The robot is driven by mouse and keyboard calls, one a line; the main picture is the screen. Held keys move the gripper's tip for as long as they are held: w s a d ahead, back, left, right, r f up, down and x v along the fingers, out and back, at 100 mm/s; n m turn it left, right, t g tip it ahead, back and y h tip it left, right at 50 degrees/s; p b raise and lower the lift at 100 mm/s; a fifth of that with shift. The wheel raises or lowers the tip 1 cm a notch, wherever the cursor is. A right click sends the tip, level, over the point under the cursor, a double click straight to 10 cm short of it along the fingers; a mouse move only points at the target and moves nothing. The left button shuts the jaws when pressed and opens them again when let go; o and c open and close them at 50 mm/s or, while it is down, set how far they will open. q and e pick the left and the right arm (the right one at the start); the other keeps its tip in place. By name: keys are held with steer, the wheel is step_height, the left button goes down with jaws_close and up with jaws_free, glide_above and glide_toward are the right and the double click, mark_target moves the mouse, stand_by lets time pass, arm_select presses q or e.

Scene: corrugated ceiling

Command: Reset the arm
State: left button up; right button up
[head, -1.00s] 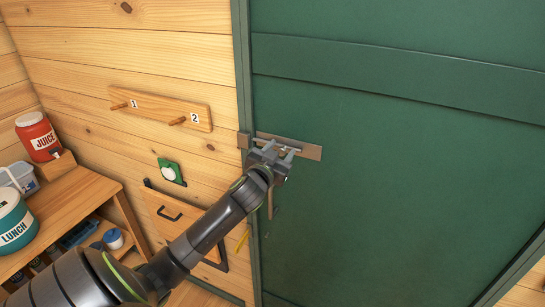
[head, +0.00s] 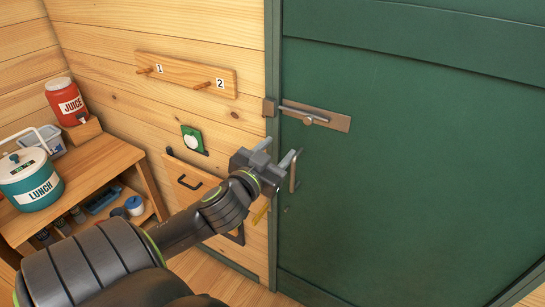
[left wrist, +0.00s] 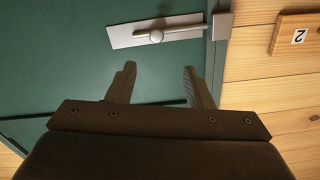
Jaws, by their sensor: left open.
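My left gripper (head: 279,150) is open and empty in the head view, in front of the left edge of the green door (head: 420,160). It is below and to the left of the metal slide bolt (head: 315,116) and apart from it. In the left wrist view the two fingers (left wrist: 157,85) are spread with nothing between them, and the bolt (left wrist: 155,33) shows beyond the fingertips. A door handle (head: 294,172) shows just right of the gripper in the head view. My right gripper is in neither view.
A peg board (head: 187,76) with pegs 1 and 2 is on the wood wall. A green-framed round switch (head: 193,140) is below it. A wooden shelf (head: 100,157) at left bears a red juice jug (head: 66,102) and a teal lunch pot (head: 31,180). The space before the door's right side is clear.

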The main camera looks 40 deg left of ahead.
arm_select(q)
steer(key=shift+s+d, duration=0.2)
steer(key=shift+s, duration=0.45)
steer(key=a+f+g+b, duration=0.1)
steer(key=a+f+g, duration=0.3)
steer(key=f, duration=1.3)
steer(key=a+f+g+b, duration=0.1)
steer(key=a+f+g, duration=0.3)
steer(key=f, duration=1.2)
steer(key=s+f+g, duration=0.1)
steer(key=s+f, duration=0.5)
steer(key=f, duration=0.6)
steer(key=s+d+f+g+h+b, duration=0.1)
steer(key=s+d+f+g, duration=0.15)
steer(key=s+f, duration=0.55)
steer(key=s+d+f+g+h+b, duration=0.15)
steer(key=s+d+f, duration=0.25)
steer(key=s+f, duration=0.45)
steer(key=s+d+f+g, duration=0.3)
steer(key=s+d+f, duration=0.6)
steer(key=s, duration=0.4)
steer(key=shift+s+f+h, duration=0.15)
steer(key=shift+s+h, duration=0.1)
steer(key=shift+h, duration=0.2)
